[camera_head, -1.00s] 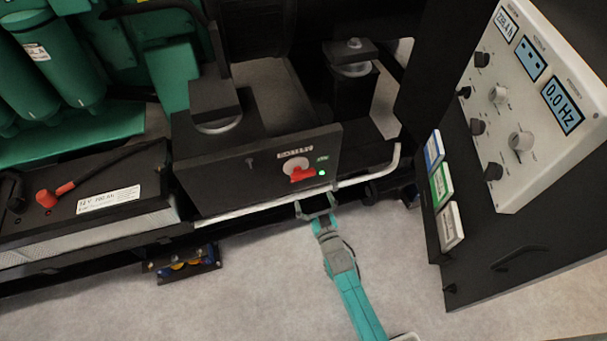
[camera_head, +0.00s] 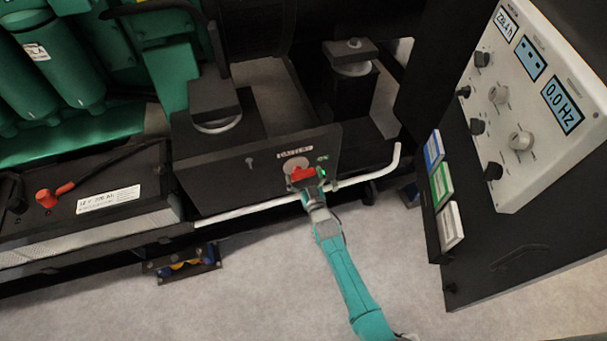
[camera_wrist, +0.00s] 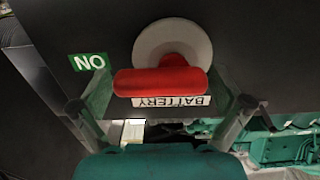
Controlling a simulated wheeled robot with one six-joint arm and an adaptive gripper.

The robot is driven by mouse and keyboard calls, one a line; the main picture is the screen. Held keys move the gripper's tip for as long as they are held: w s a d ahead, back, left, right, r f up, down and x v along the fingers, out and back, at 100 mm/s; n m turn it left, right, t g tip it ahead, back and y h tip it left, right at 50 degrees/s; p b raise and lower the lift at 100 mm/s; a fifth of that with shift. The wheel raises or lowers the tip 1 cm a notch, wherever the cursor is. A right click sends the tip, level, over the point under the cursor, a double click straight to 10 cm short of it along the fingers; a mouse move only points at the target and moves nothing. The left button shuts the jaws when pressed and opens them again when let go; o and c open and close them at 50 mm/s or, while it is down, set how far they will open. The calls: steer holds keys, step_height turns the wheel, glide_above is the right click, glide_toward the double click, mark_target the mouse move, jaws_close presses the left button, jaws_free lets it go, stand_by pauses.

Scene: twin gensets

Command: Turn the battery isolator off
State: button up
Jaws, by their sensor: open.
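The battery isolator is a red handle (camera_head: 303,174) on a pale round plate, on a dark panel (camera_head: 225,180) under a BATTERY label (camera_head: 295,153). In the wrist view the red handle (camera_wrist: 160,81) lies crosswise in front of the grey disc (camera_wrist: 172,42), with a green ON label (camera_wrist: 88,62) beside it. My gripper (camera_head: 307,187) is at the panel, just in front of the handle. In the wrist view its fingers (camera_wrist: 160,106) are open, one on each side of the handle with gaps to it. I cannot tell whether they touch the panel.
A white rail (camera_head: 245,211) runs below the panel. A battery (camera_head: 90,208) with a red terminal stands at left. A control cabinet (camera_head: 480,230) with dials and displays stands at right.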

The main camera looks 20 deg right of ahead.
steer(key=c, duration=0.8)
steer(key=shift+m, duration=0.3)
steer(key=m, duration=0.3)
steer(key=shift+f+m, duration=0.25)
steer(key=shift+m, duration=0.05)
steer(key=m, duration=0.4)
steer(key=shift+a+f+m, duration=0.2)
steer(key=shift+m, duration=0.1)
steer(key=m, duration=0.4)
steer(key=shift+a+f, duration=0.2)
steer(key=shift+a, duration=0.05)
steer(key=m, duration=0.5)
steer(key=shift+a, duration=0.2)
steer(key=shift+f, duration=0.1)
